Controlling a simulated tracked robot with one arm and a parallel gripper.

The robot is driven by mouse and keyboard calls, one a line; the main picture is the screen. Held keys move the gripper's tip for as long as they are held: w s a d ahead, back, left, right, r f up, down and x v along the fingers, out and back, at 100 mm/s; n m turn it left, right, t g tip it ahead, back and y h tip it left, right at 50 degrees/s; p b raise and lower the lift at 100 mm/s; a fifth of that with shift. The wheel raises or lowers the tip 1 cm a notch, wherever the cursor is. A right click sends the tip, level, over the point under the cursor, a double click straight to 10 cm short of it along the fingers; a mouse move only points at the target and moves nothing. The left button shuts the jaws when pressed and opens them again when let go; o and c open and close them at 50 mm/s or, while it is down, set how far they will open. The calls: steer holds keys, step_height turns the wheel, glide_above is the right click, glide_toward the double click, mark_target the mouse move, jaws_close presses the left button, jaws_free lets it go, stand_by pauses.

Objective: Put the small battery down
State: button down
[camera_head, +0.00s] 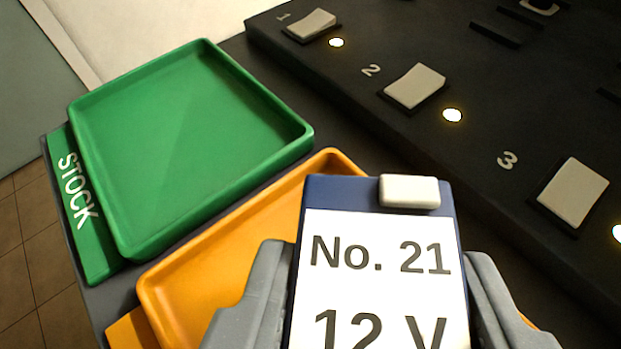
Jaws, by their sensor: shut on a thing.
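The small battery (380,285) is blue with a white label reading "No. 21" and "12 V", and a pale block on its top edge. My gripper (375,310) is shut on it, one grey finger on each side. The battery is in front of part of an orange tray (190,285). Whether it touches the tray cannot be told. The lower end of the battery is out of the frame. A green tray (190,150) marked "STOCK" is at the upper left and looks empty.
A black panel (440,130) runs along the right, with pale switches numbered 1, 2 and 3 and lit lamps beside them. Both trays sit on a dark surface. Tiled floor (30,270) shows at the far left, beyond the edge.

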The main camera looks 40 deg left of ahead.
mark_target(347, 309)
steer(key=shift+w+a, duration=0.65)
step_height(347, 309, down, 4)
steer(key=shift+r+b, duration=0.15)
steer(key=shift+b, duration=0.6)
steer(key=c, duration=0.9)
jaws_free()
steer(key=shift+r, duration=0.1)
steer(key=shift+o, duration=0.2)
steer(key=shift+s+d, duration=0.1)
steer(key=p+v, duration=0.2)
steer(key=v, duration=1)
